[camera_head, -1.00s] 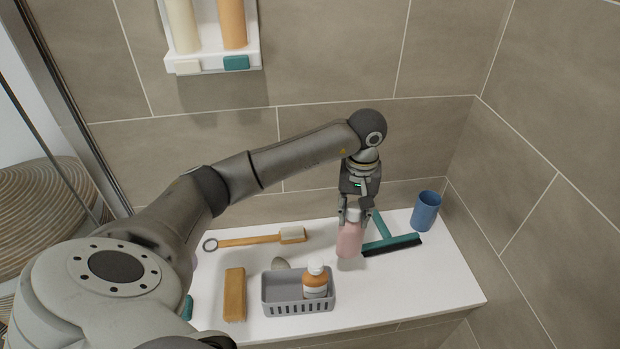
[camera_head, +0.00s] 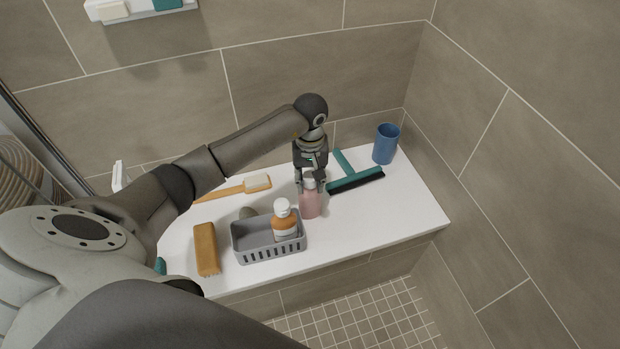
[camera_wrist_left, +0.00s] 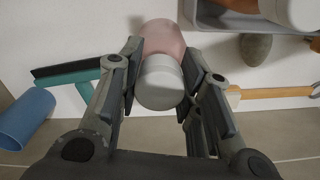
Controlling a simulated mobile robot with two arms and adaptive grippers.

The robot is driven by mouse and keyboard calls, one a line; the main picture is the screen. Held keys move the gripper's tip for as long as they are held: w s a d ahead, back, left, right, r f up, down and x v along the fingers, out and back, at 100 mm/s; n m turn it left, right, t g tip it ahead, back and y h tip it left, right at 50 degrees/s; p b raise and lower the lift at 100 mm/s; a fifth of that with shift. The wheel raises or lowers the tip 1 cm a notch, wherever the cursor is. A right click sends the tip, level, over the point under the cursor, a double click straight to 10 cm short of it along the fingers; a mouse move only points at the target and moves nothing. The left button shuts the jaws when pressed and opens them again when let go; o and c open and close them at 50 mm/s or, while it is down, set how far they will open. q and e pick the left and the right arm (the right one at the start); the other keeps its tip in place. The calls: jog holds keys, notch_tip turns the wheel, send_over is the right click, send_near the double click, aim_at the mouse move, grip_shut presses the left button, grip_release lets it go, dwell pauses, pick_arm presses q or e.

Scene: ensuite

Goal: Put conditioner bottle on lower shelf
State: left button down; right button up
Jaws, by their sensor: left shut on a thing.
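A pink bottle (camera_head: 311,203) with a pale cap is between the fingers of my left gripper (camera_head: 310,184), which is shut on it. It looks nearly upright over the white bench (camera_head: 375,225), just right of the grey basket; I cannot tell whether its base touches the bench. In the left wrist view the pale cap of the pink bottle (camera_wrist_left: 160,82) sits between the fingers. No label on it is readable. My right gripper is not in view.
The grey basket (camera_head: 268,252) holds an orange bottle (camera_head: 285,222). A squeegee (camera_head: 356,181), blue cup (camera_head: 386,144), wooden brush (camera_head: 206,248), long-handled brush (camera_head: 257,183) and grey stone (camera_head: 248,212) lie around. The bench's front right is clear. Tiled walls stand behind and right.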

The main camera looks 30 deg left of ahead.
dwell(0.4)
pick_arm(q)
jog(key=c, duration=1.3)
grip_release()
jog(key=shift+o, duration=1.3)
